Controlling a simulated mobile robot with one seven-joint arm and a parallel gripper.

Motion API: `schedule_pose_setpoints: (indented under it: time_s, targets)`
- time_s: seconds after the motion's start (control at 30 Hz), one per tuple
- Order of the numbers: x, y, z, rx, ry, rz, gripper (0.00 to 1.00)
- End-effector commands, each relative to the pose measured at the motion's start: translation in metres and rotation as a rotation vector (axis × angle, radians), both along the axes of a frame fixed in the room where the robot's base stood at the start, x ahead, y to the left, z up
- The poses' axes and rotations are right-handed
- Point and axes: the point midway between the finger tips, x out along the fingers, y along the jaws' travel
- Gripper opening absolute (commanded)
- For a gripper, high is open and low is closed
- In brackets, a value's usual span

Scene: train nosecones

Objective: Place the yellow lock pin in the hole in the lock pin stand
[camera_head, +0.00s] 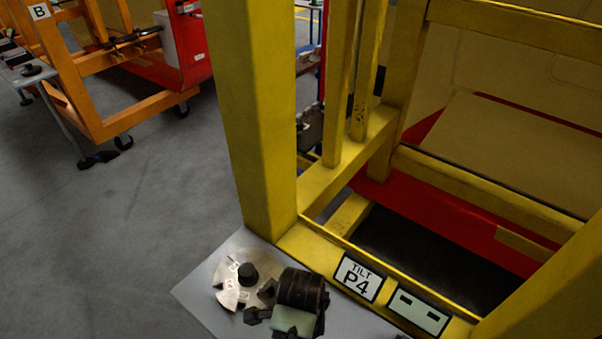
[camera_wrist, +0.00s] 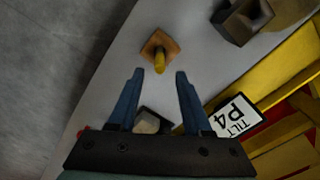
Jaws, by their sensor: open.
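The yellow lock pin (camera_wrist: 159,64) shows in the wrist view as a short rod end-on towards the camera, over a brownish-orange square piece (camera_wrist: 150,47) on the grey tabletop. The square piece looks like the lock pin stand; how deep the pin sits in a hole cannot be told. My gripper (camera_wrist: 158,75) has its two blue fingers spread apart, with nothing held. The pin appears between and slightly beyond the fingertips, with clear gaps to both. I cannot make out the pin or the stand in the head view.
A dark hollow block (camera_wrist: 243,20) lies at the tabletop's far right in the wrist view. A pale block (camera_wrist: 148,123) shows between the finger bases. The yellow frame (camera_head: 265,120) with a TILT P4 label (camera_head: 358,278) borders the tabletop (camera_head: 205,290). Open floor lies left.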

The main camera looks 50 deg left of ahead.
Motion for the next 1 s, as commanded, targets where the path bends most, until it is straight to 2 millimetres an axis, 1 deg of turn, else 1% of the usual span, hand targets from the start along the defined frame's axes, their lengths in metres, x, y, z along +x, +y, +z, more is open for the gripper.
schedule_pose_setpoints:
  time_s: [0.03,0.17,0.2,0.3,0.43,0.67,0.73,0.77,0.83,0.87,0.9,0.97,1.0]
  targets:
    - [0.001,0.000,0.010,0.003,-0.004,0.000,0.49]
    - [0.001,0.000,0.036,0.002,-0.003,-0.001,0.49]
    - [0.001,0.000,0.045,0.002,-0.003,-0.001,0.49]
    - [0.000,0.000,0.058,0.001,-0.001,0.000,0.49]
    - [0.000,0.000,0.065,0.000,0.000,0.000,0.49]
    - [0.000,0.000,0.066,-0.001,0.001,0.000,0.49]
    - [0.006,0.001,0.069,0.013,-0.018,0.005,0.49]
    - [0.012,0.002,0.073,0.027,-0.037,0.009,0.49]
    - [0.036,0.006,0.089,0.080,-0.122,0.036,0.49]
    - [0.050,0.008,0.101,0.109,-0.176,0.052,0.49]
    - [0.074,0.010,0.120,0.151,-0.268,0.079,0.49]
    - [0.113,0.008,0.158,0.205,-0.437,0.128,0.49]
    - [0.139,0.004,0.189,0.229,-0.565,0.163,0.49]
